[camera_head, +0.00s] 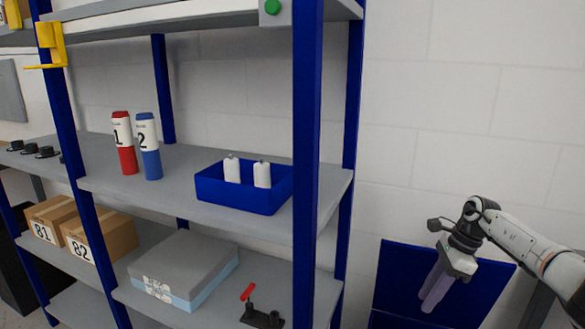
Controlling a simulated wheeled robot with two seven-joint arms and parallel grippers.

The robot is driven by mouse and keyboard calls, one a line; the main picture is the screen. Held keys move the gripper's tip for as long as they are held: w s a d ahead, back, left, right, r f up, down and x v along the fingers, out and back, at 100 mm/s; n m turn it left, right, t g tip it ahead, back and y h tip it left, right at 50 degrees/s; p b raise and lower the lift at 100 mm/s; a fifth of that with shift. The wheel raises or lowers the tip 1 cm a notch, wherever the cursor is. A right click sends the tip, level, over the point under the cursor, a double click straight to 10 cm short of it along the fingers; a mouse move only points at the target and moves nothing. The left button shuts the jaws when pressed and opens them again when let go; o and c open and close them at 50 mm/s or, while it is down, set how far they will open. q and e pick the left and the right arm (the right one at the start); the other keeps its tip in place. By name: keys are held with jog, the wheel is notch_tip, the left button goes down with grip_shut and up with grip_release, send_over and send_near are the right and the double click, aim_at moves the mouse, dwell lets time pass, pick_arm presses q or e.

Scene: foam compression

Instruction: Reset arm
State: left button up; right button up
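My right arm (520,240) comes in from the right edge. My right gripper (436,290) points down in front of a dark blue panel (397,270), to the right of the shelf rack. Its two pale purple fingers lie close side by side from this angle, and I see nothing held between them. My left arm and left gripper are not in view.
The blue-post rack (307,130) stands left. Its middle shelf (110,182) holds red (125,150) and blue (150,155) bottles and a blue bin (240,203). Below are boxes (105,240), a grey-and-light-blue block (180,265) and a red-handled item (248,292).

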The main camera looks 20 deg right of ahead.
jog(key=w+a+f+m+t+y, duration=0.1)
jog(key=a+f+m+t+y, duration=0.15)
jog(key=a+f+m, duration=0.4)
jog(key=w+a+f+m+t+y, duration=0.1)
jog(key=a+m+t+y, duration=0.2)
jog(key=a, duration=0.7)
jog(key=s+d+f+m+h, duration=0.1)
jog(key=s+f+m+h, duration=0.4)
jog(key=s+m, duration=0.8)
jog(key=s+d+f+m+h, duration=0.1)
jog(key=s+f+m+h, duration=0.4)
jog(key=s+m, duration=0.8)
jog(key=w+a+f+m+t+y, duration=0.1)
jog(key=a+m, duration=0.8)
jog(key=a, duration=1.1)
notch_tip(320, 180, down, 2)
jog(key=shift+a+f+t+y, duration=0.15)
jog(key=shift+a+t+y, duration=0.3)
jog(key=shift+y, duration=0.7)
jog(key=shift+d+m, duration=0.2)
jog(key=shift+m, duration=0.15)
